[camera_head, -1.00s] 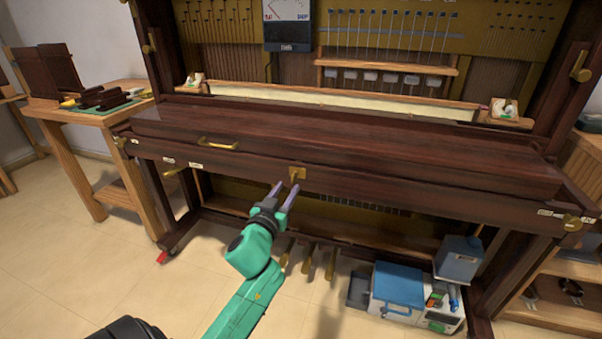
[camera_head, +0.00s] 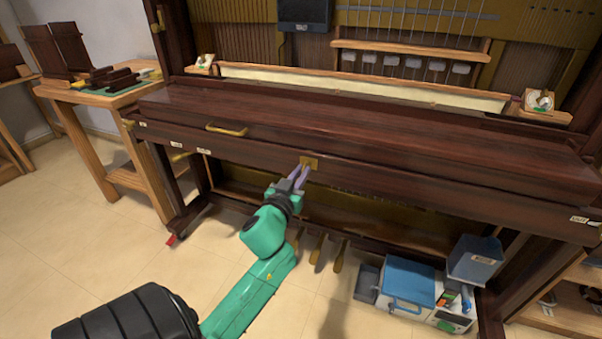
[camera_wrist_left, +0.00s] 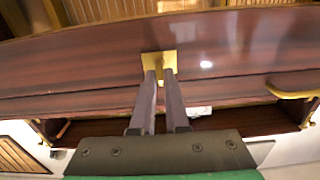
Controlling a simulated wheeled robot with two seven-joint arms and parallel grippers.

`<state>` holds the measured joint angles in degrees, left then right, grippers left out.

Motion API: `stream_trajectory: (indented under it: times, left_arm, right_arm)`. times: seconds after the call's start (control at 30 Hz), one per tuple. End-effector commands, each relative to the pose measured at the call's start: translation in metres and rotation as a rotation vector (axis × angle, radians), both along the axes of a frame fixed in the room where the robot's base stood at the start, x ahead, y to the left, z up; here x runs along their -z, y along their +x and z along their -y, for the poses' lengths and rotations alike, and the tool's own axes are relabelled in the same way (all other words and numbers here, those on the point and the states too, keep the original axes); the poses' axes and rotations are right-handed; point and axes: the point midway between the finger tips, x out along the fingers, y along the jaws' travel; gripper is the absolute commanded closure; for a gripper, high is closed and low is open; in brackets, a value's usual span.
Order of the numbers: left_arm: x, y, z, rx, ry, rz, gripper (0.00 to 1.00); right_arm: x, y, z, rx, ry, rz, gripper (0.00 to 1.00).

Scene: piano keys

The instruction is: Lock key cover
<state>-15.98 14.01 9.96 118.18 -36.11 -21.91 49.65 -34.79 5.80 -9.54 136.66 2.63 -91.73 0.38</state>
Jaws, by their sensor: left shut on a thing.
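The dark red-brown key cover (camera_head: 350,132) of the piano lies closed. A square brass lock plate (camera_head: 310,163) sits on its front; it also shows in the left wrist view (camera_wrist_left: 152,60). My left gripper (camera_head: 300,176) reaches up to the plate from below. In the left wrist view its two grey-purple fingers (camera_wrist_left: 161,82) end at the plate, shut on the small brass key there. The key is mostly hidden between the fingertips, and its turn angle cannot be told. My right gripper is not in view.
A brass handle (camera_head: 226,129) sticks out from the cover, left of the lock in the head view. Brass pedals (camera_head: 318,250) and a blue-lidded box (camera_head: 409,281) are below. A wooden side table (camera_head: 95,97) stands at left. Open floor lies in front.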

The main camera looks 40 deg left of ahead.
Motion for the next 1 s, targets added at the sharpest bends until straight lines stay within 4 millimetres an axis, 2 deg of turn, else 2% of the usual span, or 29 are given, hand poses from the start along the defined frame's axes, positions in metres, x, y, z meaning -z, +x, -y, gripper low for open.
stream_trajectory:
  times: [0.13, 0.37, 0.7, 1.0]
  left_arm:
    - [0.000, 0.000, 0.000, 0.000, 0.038, -0.015, 1.00]
    - [-0.001, 0.000, 0.000, 0.000, 0.170, -0.062, 1.00]
    - [0.000, 0.001, 0.001, 0.000, 0.465, -0.166, 1.00]
    - [0.000, 0.001, 0.002, -0.001, 0.737, -0.258, 1.00]
  right_arm:
    - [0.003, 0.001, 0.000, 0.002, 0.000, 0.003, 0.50]
    - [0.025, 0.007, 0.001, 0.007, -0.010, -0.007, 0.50]
    - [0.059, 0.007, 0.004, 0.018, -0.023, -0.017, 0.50]
    - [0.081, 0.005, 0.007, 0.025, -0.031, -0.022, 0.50]
